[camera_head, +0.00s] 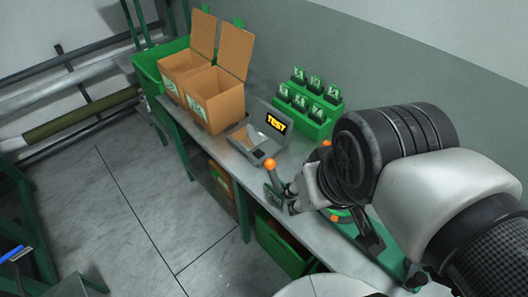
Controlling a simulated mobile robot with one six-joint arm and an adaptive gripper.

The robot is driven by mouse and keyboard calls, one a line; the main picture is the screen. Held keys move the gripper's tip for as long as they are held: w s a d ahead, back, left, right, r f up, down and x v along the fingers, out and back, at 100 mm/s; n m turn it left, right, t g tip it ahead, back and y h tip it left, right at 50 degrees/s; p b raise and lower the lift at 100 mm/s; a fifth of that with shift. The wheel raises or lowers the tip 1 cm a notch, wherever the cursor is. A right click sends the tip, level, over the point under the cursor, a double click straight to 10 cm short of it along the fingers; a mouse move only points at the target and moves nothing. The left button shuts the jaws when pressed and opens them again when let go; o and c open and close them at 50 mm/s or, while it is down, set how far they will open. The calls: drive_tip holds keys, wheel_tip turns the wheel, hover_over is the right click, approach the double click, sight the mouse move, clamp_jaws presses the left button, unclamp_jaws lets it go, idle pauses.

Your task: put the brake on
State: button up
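A lever with an orange ball knob (271,165) stands at the front edge of the bench, and it may be the brake. No label on it can be read. My gripper (289,200) is just to the right of and below the knob, close to the lever's lower part. I cannot tell if it touches it. The fingers are small and partly covered by my wrist, so their opening is unclear. A green machine (390,258) on the bench lies mostly hidden behind my arm. Small orange parts show beside my wrist.
The grey bench (228,157) also bears a device with a lit TEST screen (275,123), two open cardboard boxes (218,101) and a green rack (309,119) of small labelled items. A green bin (278,247) sits below. Open floor (130,205) lies left.

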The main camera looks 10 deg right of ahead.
drive_tip(key=shift+n+g, duration=0.4)
drive_tip(key=shift+g, duration=0.1)
drive_tip(key=w, duration=0.3)
drive_tip(key=w+r, duration=0.1)
drive_tip(key=w, duration=0.2)
drive_tip(key=w+r+p, duration=0.1)
drive_tip(key=w, duration=0.3)
drive_tip(key=shift+a+r, duration=0.1)
drive_tip(key=shift+a, duration=0.05)
drive_tip(key=c, duration=0.5)
drive_tip(key=shift+n+g, duration=0.4)
drive_tip(key=shift+n, duration=0.1)
drive_tip(key=w, duration=0.3)
drive_tip(key=w+f, duration=0.1)
drive_tip(key=w, duration=0.3)
drive_tip(key=w+f+p, duration=0.1)
drive_tip(key=w, duration=0.3)
drive_tip(key=shift+a+f, duration=0.25)
drive_tip(key=shift+a, duration=0.05)
clamp_jaws()
drive_tip(key=w+a+f+n+g+p, duration=0.1)
drive_tip(key=w+f+n+p, duration=0.1)
drive_tip(key=w+f, duration=1.4)
drive_tip(key=shift+a+f+g, duration=0.25)
drive_tip(key=shift+f+g, duration=0.05)
drive_tip(key=shift+f, duration=0.65)
drive_tip(key=shift+s, duration=0.1)
